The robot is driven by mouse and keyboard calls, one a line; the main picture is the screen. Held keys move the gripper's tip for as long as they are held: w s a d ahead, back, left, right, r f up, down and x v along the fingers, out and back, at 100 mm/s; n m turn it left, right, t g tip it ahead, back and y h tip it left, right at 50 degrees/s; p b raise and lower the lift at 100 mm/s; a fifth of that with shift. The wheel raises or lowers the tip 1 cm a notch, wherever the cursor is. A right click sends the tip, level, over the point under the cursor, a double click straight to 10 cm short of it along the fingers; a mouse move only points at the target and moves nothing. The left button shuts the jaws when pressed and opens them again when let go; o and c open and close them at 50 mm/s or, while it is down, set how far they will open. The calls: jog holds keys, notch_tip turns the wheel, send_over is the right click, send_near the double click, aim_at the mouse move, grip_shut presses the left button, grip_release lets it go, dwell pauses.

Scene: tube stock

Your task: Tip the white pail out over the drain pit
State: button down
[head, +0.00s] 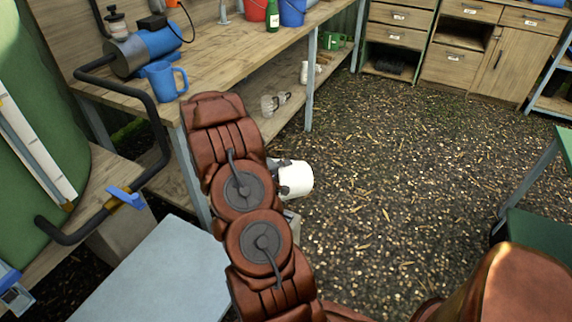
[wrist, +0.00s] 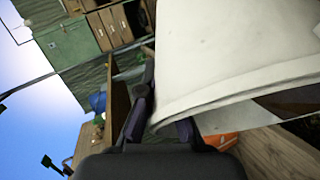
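The white pail (head: 297,178) shows in the head view just right of my arm, off the ground and tipped well over on its side. My gripper is mostly hidden behind my arm there. In the wrist view the pail (wrist: 235,55) fills the upper right, close to the camera. My gripper (wrist: 160,128) has one dark finger on each side of the pail's rim and appears shut on it. The inside of the pail is hidden from both views. I cannot make out the drain pit; a pale grey edge (head: 291,221) shows below the pail, partly behind my arm.
A wooden workbench (head: 222,72) with a blue jug (head: 165,81) and a blue pump (head: 143,47) stands left of the pail. Its lower shelf holds glassware (head: 275,103). Drawer cabinets (head: 460,60) stand at the back. The gravel floor (head: 400,160) to the right is open.

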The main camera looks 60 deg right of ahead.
jog(key=shift+w+a+r+n+g+h+p, duration=0.15)
jog(key=shift+w+a+r+h+p, duration=0.3)
jog(key=shift+p, duration=0.4)
jog(key=shift+w+a+r+n+g+h+p, duration=0.15)
jog(key=shift+w+a+r+h+p, duration=0.25)
jog(key=shift+p, duration=0.45)
jog(key=shift+a+h+p, duration=0.25)
jog(key=shift+a+p, duration=0.05)
jog(key=shift+a, duration=0.1)
jog(key=shift+w+a+r+n+g+h+p, duration=0.15)
jog(key=shift+w+a+h+p, duration=0.15)
jog(key=shift+a+p, duration=0.15)
jog(key=shift+w+a+r+n+g+h+p, duration=0.1)
jog(key=shift+w+a+n+g+h+p, duration=0.15)
jog(key=shift+p, duration=0.25)
jog(key=shift+s+r, duration=0.1)
dwell(1.5)
